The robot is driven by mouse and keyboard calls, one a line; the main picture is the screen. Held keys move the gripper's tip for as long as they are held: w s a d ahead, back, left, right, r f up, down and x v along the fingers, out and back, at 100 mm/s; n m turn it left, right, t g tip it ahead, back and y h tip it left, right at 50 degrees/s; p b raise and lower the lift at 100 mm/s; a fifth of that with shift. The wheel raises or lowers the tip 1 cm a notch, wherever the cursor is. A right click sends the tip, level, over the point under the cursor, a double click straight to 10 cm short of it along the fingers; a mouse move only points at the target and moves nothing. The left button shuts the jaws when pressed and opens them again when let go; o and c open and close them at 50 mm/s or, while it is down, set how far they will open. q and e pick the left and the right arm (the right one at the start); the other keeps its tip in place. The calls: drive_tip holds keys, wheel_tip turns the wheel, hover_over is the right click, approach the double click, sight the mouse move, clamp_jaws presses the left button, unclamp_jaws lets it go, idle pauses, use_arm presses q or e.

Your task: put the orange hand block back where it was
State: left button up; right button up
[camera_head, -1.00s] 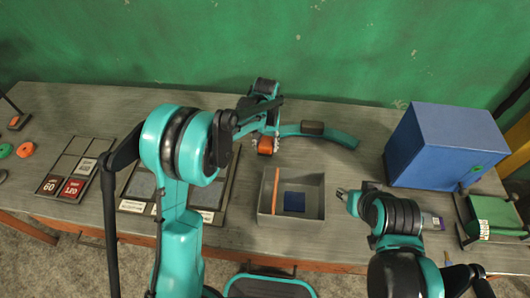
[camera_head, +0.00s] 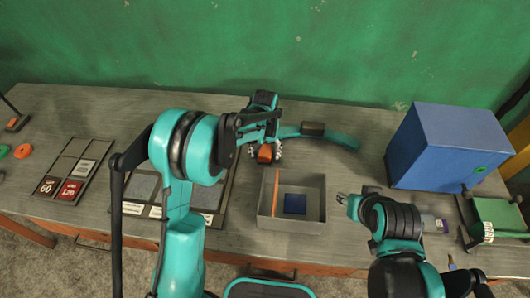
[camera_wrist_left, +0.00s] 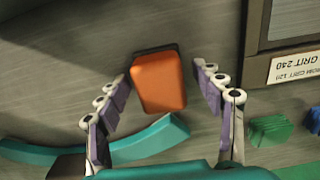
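The orange hand block (camera_head: 265,154) is on the bench behind the grey box, below my left gripper (camera_head: 265,150). The left wrist view shows the orange block (camera_wrist_left: 158,82) with a dark edge along its far side. It lies between the two fingers of my left gripper (camera_wrist_left: 160,84), with a visible gap on each side. That gripper is open and holds nothing. My right gripper (camera_head: 342,198) is low at the right wall of the grey box; its fingers are too small to judge.
A curved teal strip (camera_head: 342,138) with a dark block (camera_head: 312,129) lies behind the grey box (camera_head: 292,226). A tray with grit labels (camera_head: 133,208) is left of the box, partly behind my arm. A blue cabinet (camera_head: 447,150) stands at right. Bare bench lies between box and strip.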

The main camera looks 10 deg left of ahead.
sight(265, 151)
use_arm(q)
drive_tip(key=shift+r, duration=0.3)
wheel_tip(265, 151, up, 11)
drive_tip(key=p, duration=0.3)
drive_tip(key=s+a+r+t, duration=0.3)
drive_tip(key=s+a+r, duration=0.2)
drive_tip(key=s+r, duration=0.45)
drive_tip(key=s+a+t, duration=0.2)
drive_tip(key=s, duration=0.5)
drive_tip(key=s+a+f+t, duration=0.1)
drive_tip(key=s+a+t, duration=0.1)
drive_tip(key=s, duration=0.5)
drive_tip(key=shift+s+a+f, duration=0.25)
drive_tip(key=shift+a, duration=0.2)
wheel_tip(265, 151, down, 4)
drive_tip(key=b, duration=0.4)
drive_tip(key=shift+f, duration=0.2)
